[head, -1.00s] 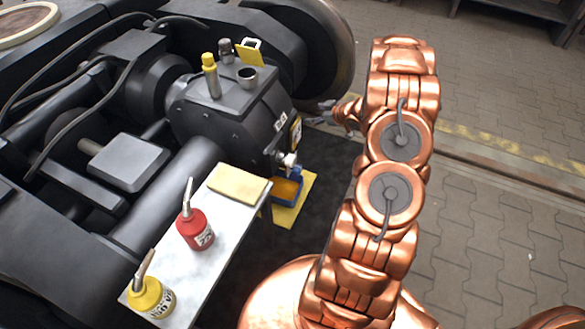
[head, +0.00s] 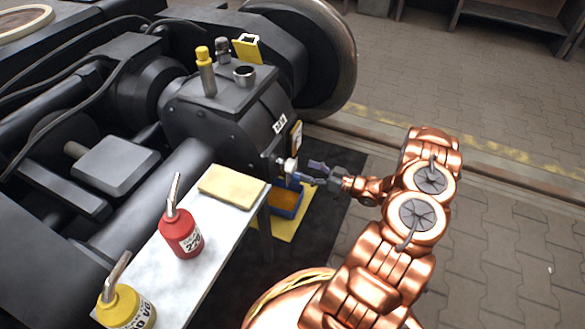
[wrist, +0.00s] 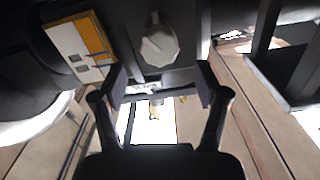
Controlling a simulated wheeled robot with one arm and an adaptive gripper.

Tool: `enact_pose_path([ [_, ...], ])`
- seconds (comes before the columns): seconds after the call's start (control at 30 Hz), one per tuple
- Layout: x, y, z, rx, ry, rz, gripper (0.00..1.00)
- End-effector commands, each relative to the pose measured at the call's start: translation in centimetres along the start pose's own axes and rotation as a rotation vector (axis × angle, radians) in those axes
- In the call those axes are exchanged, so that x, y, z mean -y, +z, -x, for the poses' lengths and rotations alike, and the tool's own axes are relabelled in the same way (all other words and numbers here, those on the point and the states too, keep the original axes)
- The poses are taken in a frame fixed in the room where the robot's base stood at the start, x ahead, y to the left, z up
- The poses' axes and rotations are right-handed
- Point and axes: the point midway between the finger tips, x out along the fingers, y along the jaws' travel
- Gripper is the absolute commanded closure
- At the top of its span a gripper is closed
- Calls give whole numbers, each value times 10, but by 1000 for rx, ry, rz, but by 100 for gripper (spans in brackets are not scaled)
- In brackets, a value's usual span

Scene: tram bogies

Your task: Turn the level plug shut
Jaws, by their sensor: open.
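The level plug (head: 290,167) is a pale knob on the side of the dark gearbox (head: 225,120). In the wrist view the plug (wrist: 159,46) is a light, faceted knob with a tab on top, a little above the space between my fingers. My gripper (head: 305,173) is beside the plug, to its right in the head view, fingers pointing at the gearbox. In the wrist view my gripper (wrist: 160,88) is open with nothing between its fingers. The plug looks apart from both fingers.
A blue tray (head: 287,200) with amber liquid stands below the plug on a yellow mat (head: 292,229). The floor to the right is clear.

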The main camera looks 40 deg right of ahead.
Motion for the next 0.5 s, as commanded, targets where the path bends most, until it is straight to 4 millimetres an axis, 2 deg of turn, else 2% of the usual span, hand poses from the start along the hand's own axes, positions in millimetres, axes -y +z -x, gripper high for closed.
enact_pose_path([
  [0.3, 0, 3, -44, 3, -2, 2, 27],
  [0.5, -1, 1, -60, 3, 0, 3, 27],
])
